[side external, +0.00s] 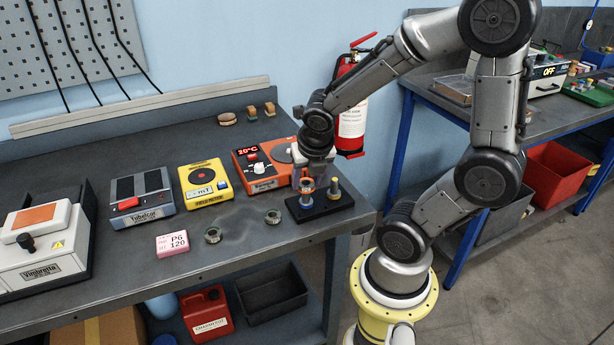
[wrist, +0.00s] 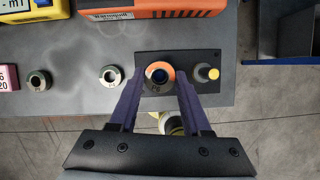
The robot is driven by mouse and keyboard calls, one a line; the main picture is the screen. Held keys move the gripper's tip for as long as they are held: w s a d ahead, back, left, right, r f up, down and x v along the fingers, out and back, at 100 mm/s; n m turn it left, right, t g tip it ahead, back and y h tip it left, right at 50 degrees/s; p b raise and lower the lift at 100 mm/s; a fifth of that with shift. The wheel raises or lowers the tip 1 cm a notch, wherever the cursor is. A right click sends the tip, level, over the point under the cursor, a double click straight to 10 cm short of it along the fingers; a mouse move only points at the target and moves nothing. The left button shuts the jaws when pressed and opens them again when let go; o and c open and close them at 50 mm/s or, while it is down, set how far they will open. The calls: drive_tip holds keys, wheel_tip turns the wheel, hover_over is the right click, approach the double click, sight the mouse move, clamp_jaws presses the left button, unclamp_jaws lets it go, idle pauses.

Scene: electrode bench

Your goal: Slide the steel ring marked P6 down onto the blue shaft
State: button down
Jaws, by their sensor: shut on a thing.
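My gripper (wrist: 160,83) is shut on a steel ring (wrist: 159,88), which has an orange patch on its far side. It also shows in the side view (side external: 307,186). The marking on the ring is too small to read. The blue shaft (side external: 306,200) stands upright on a black base (side external: 322,207). Its blue top (wrist: 160,75) shows inside the ring's hole in the wrist view, so the ring is over or around it. Part of the shaft shows below the ring in the side view. How far down the ring sits I cannot tell.
A yellow shaft (side external: 334,188) stands on the same base, just right of my gripper. Two loose rings (side external: 213,235) (side external: 272,216) lie on the bench to the left. An orange hotplate (side external: 262,165) stands behind. The bench's front edge is close.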

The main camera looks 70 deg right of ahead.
drive_tip(key=shift+f, duration=0.65)
unclamp_jaws()
idle(0.4)
idle(0.5)
drive_tip(key=shift+r, duration=3.5)
